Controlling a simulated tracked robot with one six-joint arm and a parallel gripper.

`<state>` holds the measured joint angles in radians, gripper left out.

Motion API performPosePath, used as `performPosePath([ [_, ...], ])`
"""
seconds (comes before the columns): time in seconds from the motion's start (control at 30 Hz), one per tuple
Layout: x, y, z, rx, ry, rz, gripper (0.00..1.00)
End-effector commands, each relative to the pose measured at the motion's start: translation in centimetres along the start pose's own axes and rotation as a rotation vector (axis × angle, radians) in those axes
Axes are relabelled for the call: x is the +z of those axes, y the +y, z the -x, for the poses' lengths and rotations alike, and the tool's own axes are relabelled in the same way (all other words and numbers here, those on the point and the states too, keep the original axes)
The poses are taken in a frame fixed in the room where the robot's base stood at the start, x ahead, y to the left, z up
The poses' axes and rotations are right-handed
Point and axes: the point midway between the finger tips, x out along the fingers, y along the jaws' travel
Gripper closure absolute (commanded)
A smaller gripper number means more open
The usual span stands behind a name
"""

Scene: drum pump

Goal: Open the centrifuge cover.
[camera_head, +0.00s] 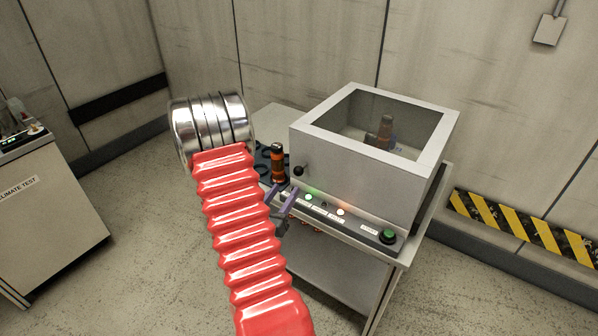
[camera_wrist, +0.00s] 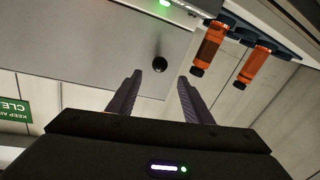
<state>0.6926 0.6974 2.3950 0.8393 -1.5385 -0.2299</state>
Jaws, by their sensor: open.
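The centrifuge is a light grey box with a framed, see-through cover (camera_head: 447,125) on top, and the cover looks shut. A small black knob (camera_head: 298,171) sits on the front left of the box. My gripper (camera_head: 283,194) is in front of that knob, partly hidden by my red arm. In the wrist view the knob (camera_wrist: 160,64) lies ahead of the two dark fingers of my gripper (camera_wrist: 157,88). The fingers are spread, with nothing between them, and do not visibly touch the knob.
A dark rack (camera_head: 262,165) with an orange vial (camera_head: 278,165) stands left of the centrifuge; the wrist view shows two orange vials (camera_wrist: 208,48) there. A front panel has lit lamps and a green button (camera_head: 388,236). A bench (camera_head: 55,215) labelled climate test stands far left.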

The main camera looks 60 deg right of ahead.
Motion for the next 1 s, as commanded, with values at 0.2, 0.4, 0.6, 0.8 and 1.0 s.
performPosePath([
  [0.2, 0.0, 0.2, -3.4, 0.004, 0.0, -0.001, 0.54],
  [0.4, 0.1, 0.1, -6.5, 0.003, -0.001, -0.001, 0.54],
  [0.6, 0.0, 0.1, -9.5, 0.003, 0.0, -0.002, 0.54],
  [0.8, 0.0, 0.1, -11.3, 0.001, 0.0, 0.0, 0.54],
  [1.0, 0.0, 0.0, -11.7, 0.0, -0.001, 0.0, 0.54],
])
